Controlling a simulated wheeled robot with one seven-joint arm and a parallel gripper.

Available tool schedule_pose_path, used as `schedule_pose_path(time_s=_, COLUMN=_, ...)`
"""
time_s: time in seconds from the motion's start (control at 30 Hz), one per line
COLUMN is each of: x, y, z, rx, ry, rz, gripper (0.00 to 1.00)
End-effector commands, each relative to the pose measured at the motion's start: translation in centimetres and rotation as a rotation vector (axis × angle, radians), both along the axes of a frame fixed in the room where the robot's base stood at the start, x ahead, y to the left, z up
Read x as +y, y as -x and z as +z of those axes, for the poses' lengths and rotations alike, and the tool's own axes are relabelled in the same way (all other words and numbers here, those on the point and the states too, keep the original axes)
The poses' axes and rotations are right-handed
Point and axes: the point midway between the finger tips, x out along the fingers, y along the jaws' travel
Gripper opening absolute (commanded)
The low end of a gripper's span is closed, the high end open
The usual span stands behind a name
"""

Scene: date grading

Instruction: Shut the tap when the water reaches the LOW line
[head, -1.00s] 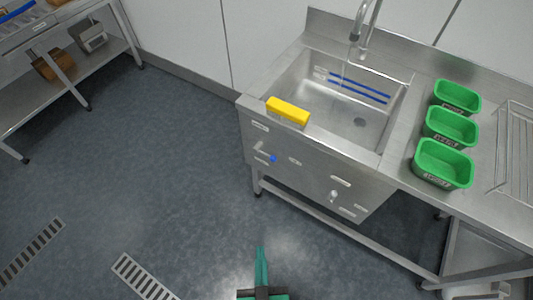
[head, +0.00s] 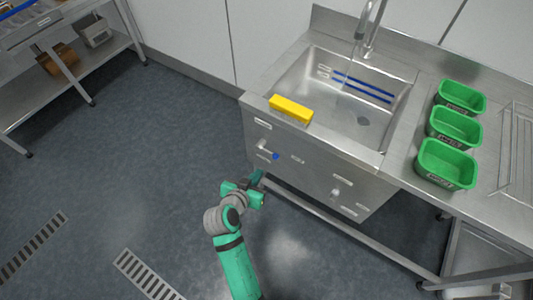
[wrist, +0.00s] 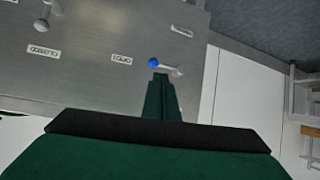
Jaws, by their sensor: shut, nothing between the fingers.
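The steel sink basin (head: 302,68) has two blue lines (head: 362,86) on its back wall, with small labels too small to read. The tap spout (head: 361,34) hangs over it, with a faint thin stream below. The water's height against the lines is hard to tell; the drain shows distorted. On the front panel is a lever with a blue knob (head: 275,156), also in the wrist view (wrist: 153,62). A second, pale lever (head: 335,193) is to its right. My gripper (head: 257,178) is shut and empty, its fingertips close below the blue knob; contact cannot be told.
A yellow block (head: 291,109) sits on the sink's front rim. Several green tubs stand on the counter right of the basin, the nearest being this tub (head: 446,164). A steel rail (head: 310,205) runs under the sink.

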Motion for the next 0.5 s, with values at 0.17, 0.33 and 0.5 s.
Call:
schedule_pose_path(time_s=0.17, x=1.2, y=-2.8, z=3.3, rx=-0.011, ry=-0.032, rz=-0.125, gripper=0.0)
schedule_pose_path(time_s=0.33, x=1.8, y=-3.6, z=4.9, rx=-0.014, ry=-0.051, rz=-0.195, gripper=0.0)
schedule_pose_path(time_s=0.5, x=1.6, y=-4.1, z=4.9, rx=-0.013, ry=-0.056, rz=-0.214, gripper=0.0)
